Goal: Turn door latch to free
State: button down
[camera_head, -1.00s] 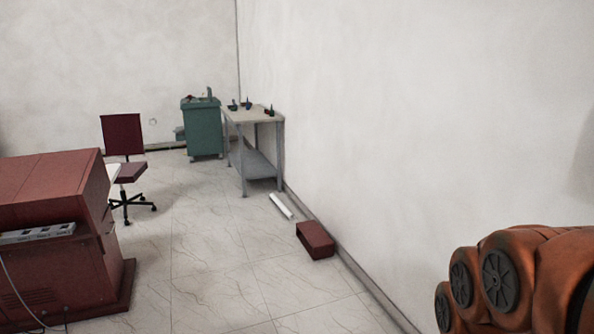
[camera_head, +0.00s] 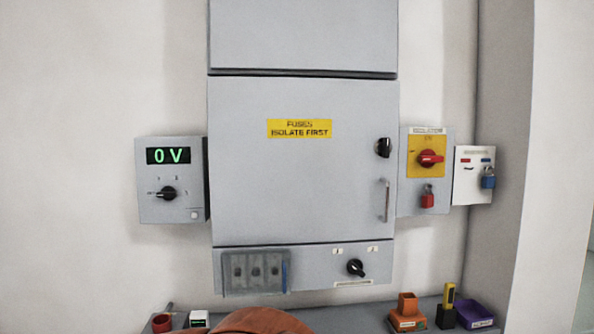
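The grey cabinet door (camera_head: 290,180) faces me and looks closed. It bears a yellow label reading "FUSES ISOLATE FIRST" (camera_head: 299,129). The black door latch knob (camera_head: 383,147) is on the door's right side, with a vertical bar handle (camera_head: 385,200) below it. My gripper is not in view. A rounded orange part at the bottom edge looks like my arm, and it is apart from the latch in the picture.
A meter box (camera_head: 170,180) reading 0 V is left of the cabinet. An isolator (camera_head: 428,170) with red knob and red padlock, and a small board (camera_head: 474,176) with a blue padlock, are right. A shelf (camera_head: 345,319) below holds an orange holder (camera_head: 408,312), a purple bin (camera_head: 474,314) and small items.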

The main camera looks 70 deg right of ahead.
aim_at(384, 147)
jog(key=z, duration=0.25)
jog(key=k, duration=0.35)
jog(key=z, duration=1.75)
